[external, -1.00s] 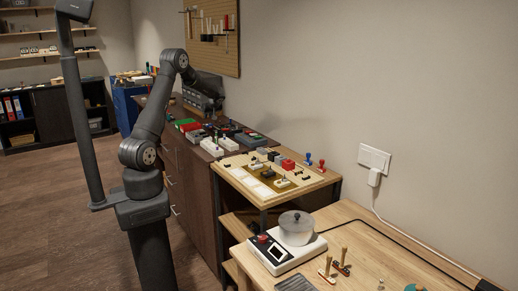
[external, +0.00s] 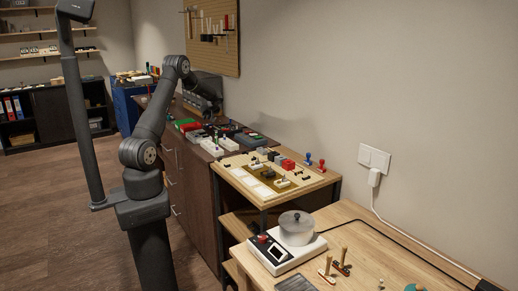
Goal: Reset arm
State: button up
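My arm stands on its dark column at the left of the external view. It bends at a raised elbow and reaches away from the camera over the dark cabinet. My gripper (external: 206,106) is at the far end of the arm, small and dark, above the back part of the cabinet top (external: 192,141). Its fingers blend with the dark wrist and the things behind, so I cannot see whether it is open or holds anything.
Several small parts and coloured blocks lie on the cabinet top below and in front of the gripper. A wooden board (external: 314,183) with parts stands nearer. A white device (external: 314,247) with a round pot (external: 296,229) sits on the front bench. A pegboard (external: 212,33) hangs on the wall.

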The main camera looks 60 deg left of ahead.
jog(key=w+d+r+m+t+h, duration=0.1)
jog(key=w+d+r+m+t, duration=0.3)
jog(key=d, duration=0.7)
jog(key=w+d+m, duration=0.1)
jog(key=w+d, duration=0.6)
jog(key=d, duration=0.3)
jog(key=w+d+r+m+t+h, duration=0.1)
jog(key=w+d+r+m+t, duration=0.3)
jog(key=d, duration=0.7)
jog(key=w+d+m+h, duration=0.2)
jog(key=w+d+m, duration=0.1)
jog(key=d, duration=1.2)
jog(key=w+d+f+m+h, duration=0.1)
jog(key=w+d+m+h, duration=0.2)
jog(key=d, duration=1.2)
jog(key=shift+w+d+f+t, duration=0.15)
jog(key=shift+w+f+t, duration=0.05)
jog(key=shift+w+t, duration=0.1)
jog(key=s+a+n+y, duration=0.1)
jog(key=a+n, duration=0.1)
jog(key=a, duration=0.8)
jog(key=s+a+n+g+y, duration=0.1)
jog(key=a+n+y, duration=0.1)
jog(key=a, duration=0.8)
jog(key=shift+s+a+r+g, duration=0.25)
jog(key=shift+s+r+g, duration=0.05)
